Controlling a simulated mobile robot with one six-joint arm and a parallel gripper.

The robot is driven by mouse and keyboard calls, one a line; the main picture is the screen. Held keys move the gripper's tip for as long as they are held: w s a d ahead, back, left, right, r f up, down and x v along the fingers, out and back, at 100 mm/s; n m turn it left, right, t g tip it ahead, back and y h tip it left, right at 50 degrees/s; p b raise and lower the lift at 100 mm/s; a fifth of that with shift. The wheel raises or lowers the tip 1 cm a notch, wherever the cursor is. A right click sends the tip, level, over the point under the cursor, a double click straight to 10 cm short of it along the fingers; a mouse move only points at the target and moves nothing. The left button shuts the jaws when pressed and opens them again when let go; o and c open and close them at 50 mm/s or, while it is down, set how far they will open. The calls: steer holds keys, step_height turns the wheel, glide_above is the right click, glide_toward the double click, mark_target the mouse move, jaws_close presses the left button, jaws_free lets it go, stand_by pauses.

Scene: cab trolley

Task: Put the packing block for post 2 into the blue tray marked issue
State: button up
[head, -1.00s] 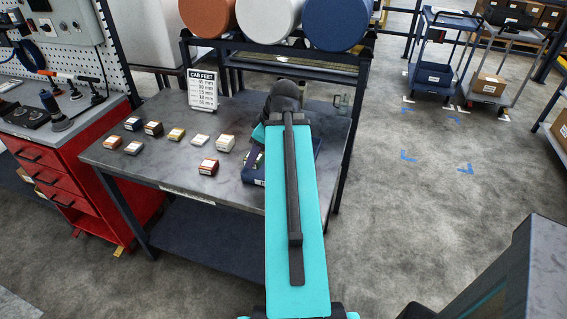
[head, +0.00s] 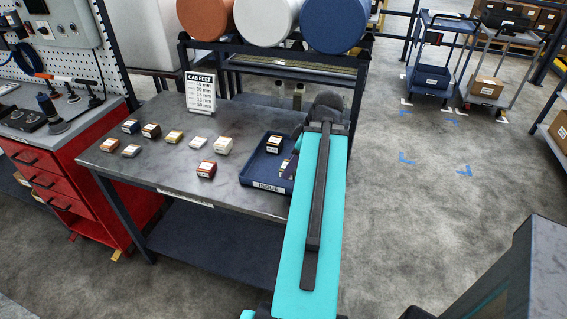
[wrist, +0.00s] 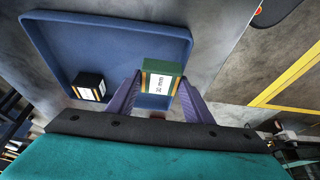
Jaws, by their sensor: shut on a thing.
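The blue tray (head: 262,176) marked ISSUE lies on the right end of the grey workbench; its inside also shows in the wrist view (wrist: 115,45). My gripper (wrist: 160,82) is shut on a green block (wrist: 163,68) with a white label that seems to read 30 mm. It holds the block over the tray's near part in the wrist view; the height above the floor is hard to tell. A dark block with a white label (wrist: 88,87) sits inside the tray, also visible in the head view (head: 274,144).
Several small labelled blocks (head: 205,169) stand on the workbench (head: 165,170) left of the tray. A CAB FEET sign (head: 200,92) stands behind them. Large rolls (head: 267,20) rest on the rack above. Open floor lies to the right.

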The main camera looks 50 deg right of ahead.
steer(key=shift+d+r, duration=0.1)
steer(key=shift+d, duration=0.05)
steer(key=shift+w+d+p, duration=0.2)
steer(key=shift+d+p, duration=0.15)
steer(key=shift+p, duration=0.6)
steer(key=p, duration=0.1)
steer(key=d+p, duration=0.1)
steer(key=shift+w+d+p, duration=0.25)
steer(key=shift+p, duration=0.1)
steer(key=w+d+p, duration=0.1)
steer(key=d, duration=0.3)
steer(key=w+d+f+p, duration=0.1)
steer(key=d, duration=0.3)
steer(key=w+d+p, duration=0.2)
steer(key=d, duration=0.2)
steer(key=shift+w+d+f, duration=0.1)
steer(key=shift+d+f, duration=0.2)
steer(key=shift+f, duration=0.05)
steer(key=shift+f, duration=0.1)
steer(key=shift+f+p, duration=0.85)
steer(key=shift+f, duration=0.8)
steer(key=shift+f, duration=0.15)
